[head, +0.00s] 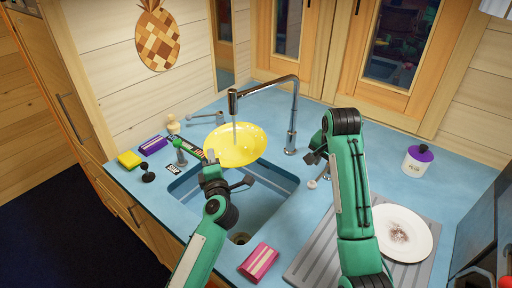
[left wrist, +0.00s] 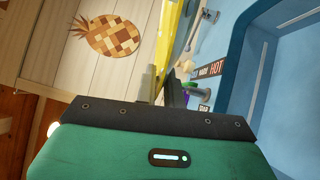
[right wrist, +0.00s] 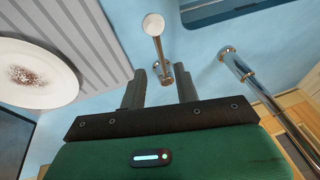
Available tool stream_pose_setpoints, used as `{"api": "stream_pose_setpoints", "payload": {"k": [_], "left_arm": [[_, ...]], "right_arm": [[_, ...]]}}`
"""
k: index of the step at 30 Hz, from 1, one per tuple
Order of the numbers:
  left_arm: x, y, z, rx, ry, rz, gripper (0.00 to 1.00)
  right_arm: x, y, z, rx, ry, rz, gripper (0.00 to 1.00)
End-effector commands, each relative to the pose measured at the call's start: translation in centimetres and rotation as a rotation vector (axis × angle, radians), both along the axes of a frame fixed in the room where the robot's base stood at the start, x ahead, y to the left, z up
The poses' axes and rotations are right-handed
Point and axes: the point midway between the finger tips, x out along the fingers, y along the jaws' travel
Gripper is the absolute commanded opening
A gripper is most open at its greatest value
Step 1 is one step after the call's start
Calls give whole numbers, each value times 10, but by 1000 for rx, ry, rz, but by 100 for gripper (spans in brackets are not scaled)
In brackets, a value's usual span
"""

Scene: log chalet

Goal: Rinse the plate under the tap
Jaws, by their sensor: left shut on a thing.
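A yellow plate (head: 238,147) is held tilted over the sink (head: 262,205), below the spout of the chrome tap (head: 293,115). A thin pale stream appears to run from the spout onto it. My left gripper (head: 211,160) is shut on the plate's near-left rim; the plate shows edge-on in the left wrist view (left wrist: 179,42). My right gripper (head: 317,153) is right of the tap. In the right wrist view its fingers (right wrist: 161,76) are apart, with a chrome lever with a white knob (right wrist: 153,25) between and beyond them; contact cannot be told.
A white plate with a brown stain (head: 403,234) lies on the grey drainboard (head: 318,258) at right. A pink sponge (head: 259,261) lies at the front edge. A purple-lidded jar (head: 417,162) stands at back right.

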Motion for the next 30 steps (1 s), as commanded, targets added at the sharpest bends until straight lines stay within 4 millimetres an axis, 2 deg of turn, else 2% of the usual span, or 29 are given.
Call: {"api": "stream_pose_setpoints", "payload": {"k": [6,11,12,17,20,30], "left_arm": [[0,0,1,-1,-1,0,0],[0,0,1,-1,-1,0,0],[0,0,1,-1,-1,0,0],[0,0,1,-1,-1,0,0],[0,0,1,-1,-1,0,0],[0,0,1,-1,-1,0,0]], "right_arm": [[0,0,0,0,0,0,32],[0,0,0,0,0,0,2],[0,0,0,0,0,0,0],[0,-3,-2,10,3,37,0],[1,-8,-5,31,5,121,0],[0,-37,-10,160,-100,633,0]]}}
